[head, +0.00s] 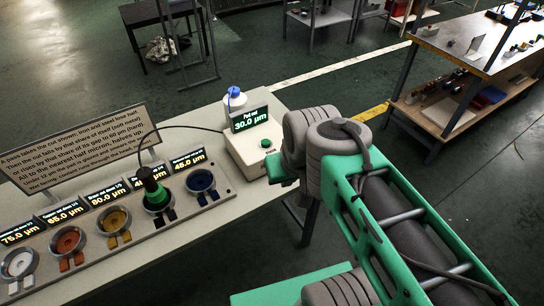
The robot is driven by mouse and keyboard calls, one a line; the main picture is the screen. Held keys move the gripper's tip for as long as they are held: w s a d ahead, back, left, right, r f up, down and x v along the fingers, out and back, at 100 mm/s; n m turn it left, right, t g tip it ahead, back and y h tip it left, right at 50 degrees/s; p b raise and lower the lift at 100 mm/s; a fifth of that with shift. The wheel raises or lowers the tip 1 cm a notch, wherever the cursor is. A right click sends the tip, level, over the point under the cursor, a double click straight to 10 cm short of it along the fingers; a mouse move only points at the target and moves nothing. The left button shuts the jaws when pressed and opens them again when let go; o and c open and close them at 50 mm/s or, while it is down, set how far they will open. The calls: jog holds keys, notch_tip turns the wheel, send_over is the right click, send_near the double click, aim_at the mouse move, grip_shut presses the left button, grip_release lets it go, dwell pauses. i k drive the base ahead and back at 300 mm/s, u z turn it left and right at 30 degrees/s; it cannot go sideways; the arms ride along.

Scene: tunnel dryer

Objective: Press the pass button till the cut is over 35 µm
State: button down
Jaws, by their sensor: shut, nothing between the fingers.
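The white box (240,155) stands at the right end of the table, with a green round button (266,144) on its top. Its display (249,119) reads 30.0 µm under a small heading that looks like "Pad cut". My gripper (276,172), partly hidden by my grey wrist, is at the right of the box, close to the button and apart from it as far as I can tell. Its fingertips are hard to make out; it looks shut and empty. A green-handled probe (150,184) stands in one of the cups, cabled to the box.
A text sign (75,150) stands behind. A blue-capped bottle (234,101) is behind the box. A workbench (450,105) stands far right.

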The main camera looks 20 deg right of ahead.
aim_at(266, 143)
jog(key=k, duration=0.1)
jog(key=u, duration=1.55)
jog(key=i, duration=0.8)
jog(key=z, duration=1.1)
